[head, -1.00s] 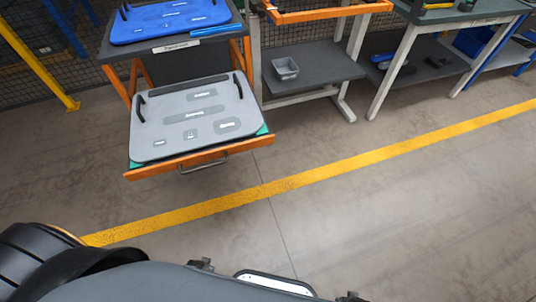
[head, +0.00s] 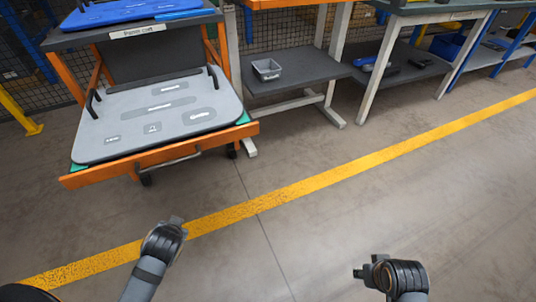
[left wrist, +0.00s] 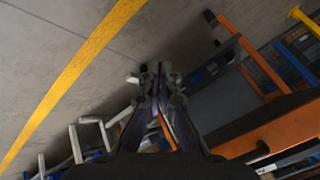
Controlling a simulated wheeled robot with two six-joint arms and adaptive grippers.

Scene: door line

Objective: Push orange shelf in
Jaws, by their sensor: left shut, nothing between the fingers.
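The orange shelf (head: 160,160) is a pulled-out drawer of an orange cart at the upper left in the head view. It has an orange front with a metal handle and carries a grey board with labelled recesses. In the left wrist view its orange front (left wrist: 275,131) shows at the right. My left gripper (head: 177,222) is in front of the shelf, apart from it and over the floor near the yellow line. It is shut and empty; its fingers (left wrist: 158,75) also show in the left wrist view. My right gripper (head: 362,272) is at the lower right, far from the shelf; its opening is unclear.
A blue board (head: 120,10) lies on the cart's top. A bench with a low dark shelf (head: 300,72) and a grey bin (head: 266,70) stands just right of the cart. A yellow floor line (head: 330,174) crosses clear floor in front.

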